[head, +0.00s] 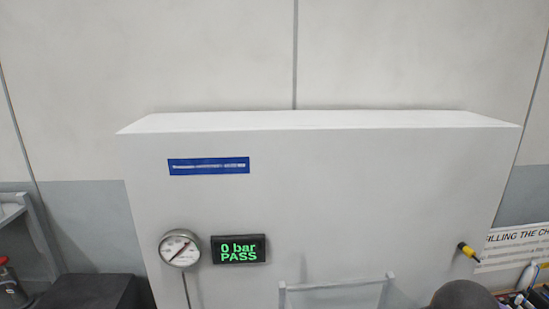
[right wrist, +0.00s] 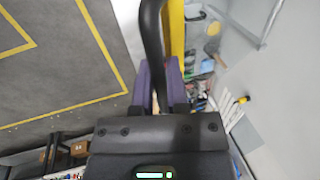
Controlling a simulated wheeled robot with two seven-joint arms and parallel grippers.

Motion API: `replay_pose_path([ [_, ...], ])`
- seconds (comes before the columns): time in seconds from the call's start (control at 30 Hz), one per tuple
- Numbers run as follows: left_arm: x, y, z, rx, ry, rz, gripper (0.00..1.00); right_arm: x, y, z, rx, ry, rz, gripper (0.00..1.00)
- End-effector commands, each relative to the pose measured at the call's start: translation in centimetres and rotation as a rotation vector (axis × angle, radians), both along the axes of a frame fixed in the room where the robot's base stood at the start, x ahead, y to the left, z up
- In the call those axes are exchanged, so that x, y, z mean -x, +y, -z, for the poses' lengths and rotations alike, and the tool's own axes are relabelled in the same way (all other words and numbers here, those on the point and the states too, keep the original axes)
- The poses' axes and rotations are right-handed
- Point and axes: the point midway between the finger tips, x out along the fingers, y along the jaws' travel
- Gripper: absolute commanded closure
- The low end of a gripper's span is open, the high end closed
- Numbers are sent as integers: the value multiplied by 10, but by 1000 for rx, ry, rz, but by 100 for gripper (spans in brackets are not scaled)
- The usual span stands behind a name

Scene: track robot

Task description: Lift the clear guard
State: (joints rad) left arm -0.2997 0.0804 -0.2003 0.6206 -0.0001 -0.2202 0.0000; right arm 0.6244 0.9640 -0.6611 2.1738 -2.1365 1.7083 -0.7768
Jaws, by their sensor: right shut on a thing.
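The clear guard (head: 335,286) shows at the bottom middle of the head view as a pale frame with a see-through panel, in front of the white cabinet. Its lower part is cut off by the picture edge. What looks like its frame shows at the top right of the right wrist view (right wrist: 236,29). My right gripper (right wrist: 158,78) has purple fingers shut on a black curved bar or hose (right wrist: 151,25); I cannot tell which it is or whether it joins the guard. My left gripper is in neither view.
The white cabinet (head: 320,190) carries a round gauge (head: 180,248) and a display (head: 238,249) reading "0 bar PASS". A yellow-and-black fitting (head: 468,250) sticks out at its right. A yellow post (right wrist: 177,30) stands close behind the black bar. Cluttered items lie at the lower right.

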Motion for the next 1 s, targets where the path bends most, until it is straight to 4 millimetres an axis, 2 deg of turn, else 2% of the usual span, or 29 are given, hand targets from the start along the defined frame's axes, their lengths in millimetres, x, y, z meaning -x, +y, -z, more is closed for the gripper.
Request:
replay_pose_path([
  [0.07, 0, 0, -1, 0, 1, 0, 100, -1, 0, -2, 0, -1, 0, 100],
  [0.6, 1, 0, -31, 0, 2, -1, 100, -36, 3, -56, 0, -2, 1, 100],
  [1.0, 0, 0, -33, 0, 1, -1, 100, -41, 3, -61, -1, -2, 1, 100],
])
